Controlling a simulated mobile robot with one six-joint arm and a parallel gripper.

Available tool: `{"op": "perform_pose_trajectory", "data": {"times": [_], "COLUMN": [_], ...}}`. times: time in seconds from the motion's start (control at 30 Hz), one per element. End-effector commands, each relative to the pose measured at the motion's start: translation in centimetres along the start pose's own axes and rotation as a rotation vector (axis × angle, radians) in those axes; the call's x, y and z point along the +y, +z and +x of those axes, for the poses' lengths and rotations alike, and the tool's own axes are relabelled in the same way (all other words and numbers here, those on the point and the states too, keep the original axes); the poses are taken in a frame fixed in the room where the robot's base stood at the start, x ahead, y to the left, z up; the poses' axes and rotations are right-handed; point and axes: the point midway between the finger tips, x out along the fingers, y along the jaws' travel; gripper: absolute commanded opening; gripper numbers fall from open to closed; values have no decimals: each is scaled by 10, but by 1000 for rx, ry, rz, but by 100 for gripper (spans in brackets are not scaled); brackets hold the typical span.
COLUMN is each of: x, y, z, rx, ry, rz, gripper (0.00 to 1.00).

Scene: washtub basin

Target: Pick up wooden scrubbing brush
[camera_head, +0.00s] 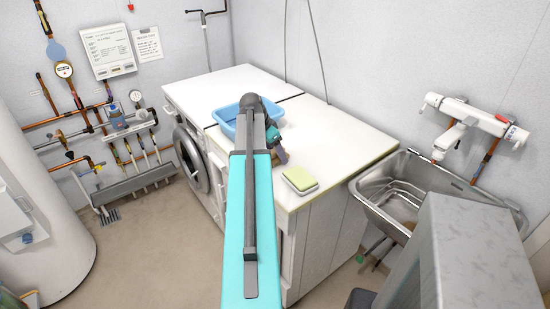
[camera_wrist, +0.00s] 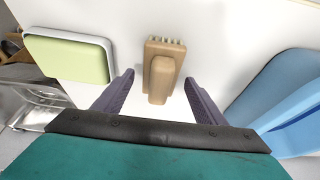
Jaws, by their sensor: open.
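The wooden scrubbing brush (camera_wrist: 161,72) shows in the wrist view on the white worktop, tan, with its bristle end toward the top of the picture. My gripper (camera_wrist: 159,87) is open, with one purple finger on each side of the brush and a gap visible on both sides. I cannot tell how high the fingers are above the worktop. In the head view my teal arm reaches over the worktop (camera_head: 346,142), and my gripper (camera_head: 281,158) is partly hidden behind it. The brush is hidden there.
A green and white sponge (camera_head: 299,179) lies near the worktop's front edge; it also shows in the wrist view (camera_wrist: 70,58). A blue basin (camera_head: 228,116) stands on the other side of the brush; it also shows in the wrist view (camera_wrist: 285,105). A metal sink (camera_head: 400,185) is at the right.

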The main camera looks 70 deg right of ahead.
Motion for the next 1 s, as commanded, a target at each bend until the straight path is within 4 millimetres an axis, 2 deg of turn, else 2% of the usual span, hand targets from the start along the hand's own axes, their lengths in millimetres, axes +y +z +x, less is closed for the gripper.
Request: {"op": "perform_pose_trajectory", "data": {"times": [0.3, 0.57, 1.0], "x": [0, 0, -1], "y": [0, 0, -2], "z": [0, 0, -5], "rx": [0, 0, 1], "ry": [0, 0, -1], "rz": [0, -1, 0], "gripper": [63, 19, 18]}}
